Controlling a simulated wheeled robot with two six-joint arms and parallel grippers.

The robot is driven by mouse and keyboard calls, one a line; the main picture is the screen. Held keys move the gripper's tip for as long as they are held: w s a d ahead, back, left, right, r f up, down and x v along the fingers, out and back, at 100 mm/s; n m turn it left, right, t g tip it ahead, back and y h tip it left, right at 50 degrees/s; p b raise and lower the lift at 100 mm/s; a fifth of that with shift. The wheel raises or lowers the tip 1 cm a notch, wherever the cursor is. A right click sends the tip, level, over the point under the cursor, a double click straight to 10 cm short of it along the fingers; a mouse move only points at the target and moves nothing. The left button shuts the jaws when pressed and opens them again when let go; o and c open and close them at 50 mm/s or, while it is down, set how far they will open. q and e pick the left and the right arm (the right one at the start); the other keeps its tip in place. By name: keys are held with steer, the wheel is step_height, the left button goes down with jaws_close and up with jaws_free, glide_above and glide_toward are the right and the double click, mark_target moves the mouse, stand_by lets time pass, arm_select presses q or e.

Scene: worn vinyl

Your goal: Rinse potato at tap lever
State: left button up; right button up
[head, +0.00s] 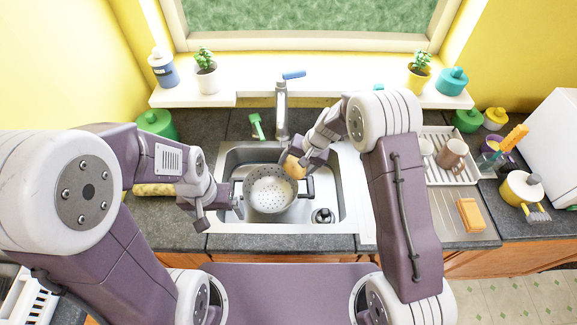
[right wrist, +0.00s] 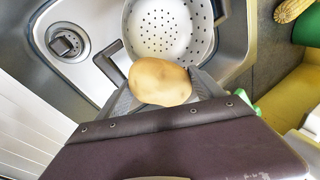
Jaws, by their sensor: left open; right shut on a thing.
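The potato (right wrist: 160,82) is tan and oval. My right gripper (head: 301,158) is shut on it above the right back rim of the colander; the potato (head: 293,167) is partly hidden by the gripper in the head view. The tap (head: 281,110) stands behind the sink, with a blue lever (head: 293,75) on top. A white perforated colander (head: 270,190) sits in the sink (head: 232,160); it also shows in the right wrist view (right wrist: 160,28). My left gripper (head: 222,212) is open and empty at the sink's left side, near the colander's left handle.
A green brush (head: 256,126) lies left of the tap. A dish rack (head: 440,170) with mugs stands right of the sink, with an orange sponge (head: 470,214) in front. Plants and jars line the windowsill. A drain (head: 322,216) shows at the sink's front right.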

steer(key=s+d+b, duration=0.2)
steer(key=s, duration=0.1)
steer(key=s+d+b, duration=0.1)
steer(key=s, duration=0.1)
steer(key=shift+s+d+b, duration=0.1)
steer(key=shift+s+b, duration=0.05)
steer(key=shift+b, duration=0.25)
stand_by(1.1)
steer(key=s+d+r, duration=0.2)
steer(key=s+r, duration=0.2)
steer(key=shift+s+d+p, duration=0.15)
steer(key=shift+d+p, duration=0.15)
stand_by(0.5)
